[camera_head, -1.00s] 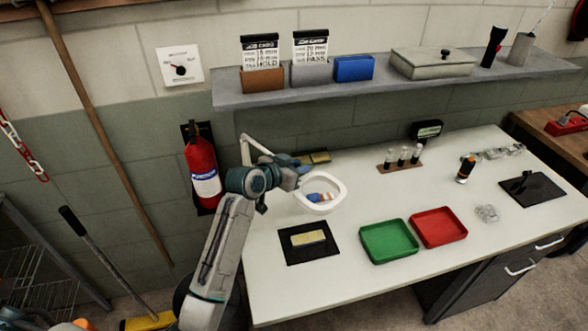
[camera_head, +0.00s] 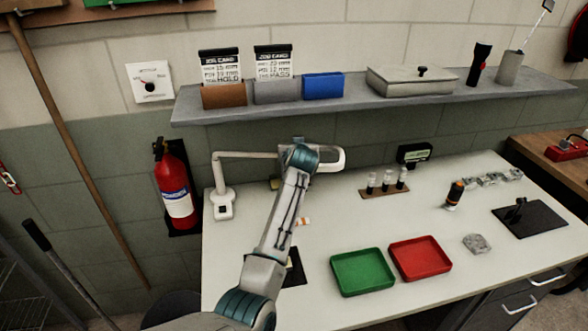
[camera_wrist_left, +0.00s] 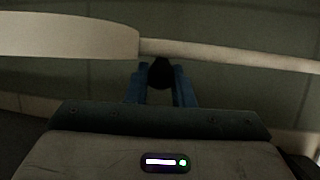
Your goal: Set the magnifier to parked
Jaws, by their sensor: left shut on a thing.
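The magnifier stands at the back left of the desk. Its white base (camera_head: 222,203) is upright, its arm reaches right along the back, and its white lens ring (camera_head: 330,158) is by the wall, partly hidden behind my left arm. In the left wrist view my left gripper (camera_wrist_left: 160,80) has its blue fingers shut on a dark round knob (camera_wrist_left: 160,73), just below the pale rod and broad white part of the magnifier (camera_wrist_left: 70,35). In the head view my forearm hides the left gripper. My right gripper is not in view.
A green tray (camera_head: 362,272) and a red tray (camera_head: 420,258) lie at the front middle. A vial rack (camera_head: 384,191) stands right of the lens ring. A shelf (camera_head: 350,103) with boxes runs above. My arm partly covers a black mat (camera_head: 294,270).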

